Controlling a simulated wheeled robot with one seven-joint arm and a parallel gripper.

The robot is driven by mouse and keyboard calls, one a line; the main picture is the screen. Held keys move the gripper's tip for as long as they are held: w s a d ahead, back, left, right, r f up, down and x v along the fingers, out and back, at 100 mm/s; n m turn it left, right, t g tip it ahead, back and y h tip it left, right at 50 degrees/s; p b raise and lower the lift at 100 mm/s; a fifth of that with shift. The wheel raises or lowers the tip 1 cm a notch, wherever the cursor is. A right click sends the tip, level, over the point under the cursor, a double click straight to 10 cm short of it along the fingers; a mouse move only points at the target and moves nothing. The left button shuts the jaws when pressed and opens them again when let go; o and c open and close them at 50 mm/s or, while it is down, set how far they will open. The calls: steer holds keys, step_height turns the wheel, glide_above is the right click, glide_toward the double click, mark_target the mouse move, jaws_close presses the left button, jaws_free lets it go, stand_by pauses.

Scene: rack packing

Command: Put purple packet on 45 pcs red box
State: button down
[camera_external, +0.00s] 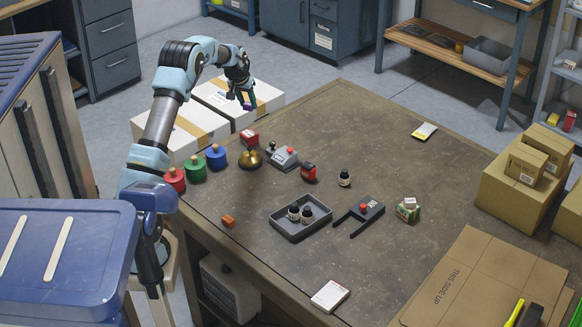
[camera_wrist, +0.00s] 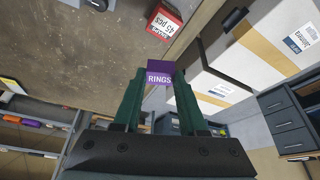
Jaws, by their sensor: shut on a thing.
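My gripper (camera_external: 244,97) is shut on the purple packet (camera_wrist: 160,68), which is labelled RINGS and held between the green fingertips in the wrist view. The packet (camera_external: 247,106) shows as a small purple spot below the fingers in the external view. The red box (camera_wrist: 165,22) with a white 45 pcs label lies beyond the packet in the wrist view, near the table edge. In the external view the red box (camera_external: 250,137) stands at the table's far left edge. My gripper is above and apart from it.
A brass bell (camera_external: 250,160) and a grey device (camera_external: 283,158) stand close to the red box. Red, green and blue (camera_external: 215,157) round pieces line the left edge. White cartons (camera_external: 190,133) stand beyond that edge. A grey tray (camera_external: 279,229) holds dark bottles. The far table middle is clear.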

steer(key=p, duration=0.3)
glide_toward(250, 132)
steer(key=x, duration=0.5)
steer(key=shift+w+d, duration=0.1)
steer(key=shift+w, duration=0.1)
steer(key=shift+f, duration=0.4)
steer(key=shift+f, duration=0.1)
steer(key=shift+f+b, duration=0.1)
steer(key=shift+b, duration=0.2)
steer(key=shift+c, duration=2.3)
jaws_free()
